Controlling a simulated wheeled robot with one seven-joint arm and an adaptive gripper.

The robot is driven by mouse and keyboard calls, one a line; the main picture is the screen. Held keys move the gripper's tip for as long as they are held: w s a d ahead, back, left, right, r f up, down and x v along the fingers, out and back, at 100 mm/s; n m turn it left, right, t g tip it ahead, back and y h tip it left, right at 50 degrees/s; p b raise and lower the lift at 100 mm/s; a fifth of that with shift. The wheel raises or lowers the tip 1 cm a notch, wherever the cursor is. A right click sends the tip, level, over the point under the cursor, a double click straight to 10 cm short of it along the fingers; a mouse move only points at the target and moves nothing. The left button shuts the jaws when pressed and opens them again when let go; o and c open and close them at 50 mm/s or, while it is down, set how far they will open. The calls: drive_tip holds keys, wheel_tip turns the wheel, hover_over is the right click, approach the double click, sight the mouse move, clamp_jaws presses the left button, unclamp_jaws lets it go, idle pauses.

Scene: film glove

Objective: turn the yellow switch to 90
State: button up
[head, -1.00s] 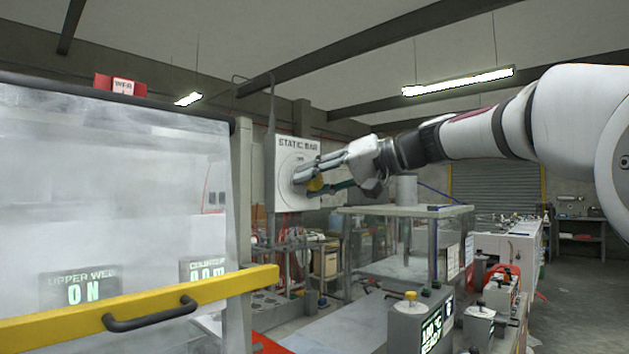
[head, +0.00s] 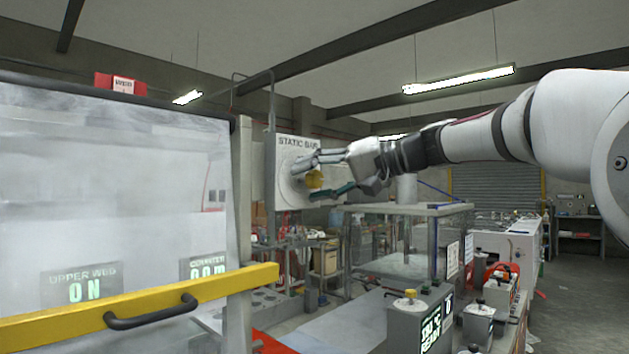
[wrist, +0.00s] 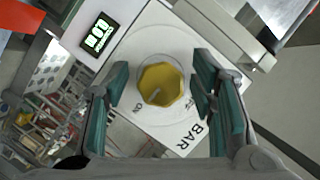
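The yellow switch (head: 314,179) is a faceted knob on a white panel marked "STATIC BAR" (head: 290,143). In the wrist view the knob (wrist: 161,84) sits on a round white plate, with a pale mark on its face pointing toward the printed "ON". My gripper (head: 328,175) is at the panel, its fingers on either side of the knob. In the wrist view the gripper (wrist: 163,95) is open, with a gap between each green-padded finger and the knob. The fingers do not appear to touch it.
A small lit display (wrist: 99,37) sits near the panel in the wrist view. A clear guard with a yellow rail (head: 150,303) and black handle stands at the left. A glass-sided enclosure (head: 410,240) stands below my arm. Benches and machines fill the right.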

drive_tip(key=shift+d, duration=0.1)
drive_tip(key=v, duration=1.1)
drive_tip(key=shift+s+d, duration=0.2)
drive_tip(key=shift+d, duration=0.15)
drive_tip(key=shift+r, duration=0.1)
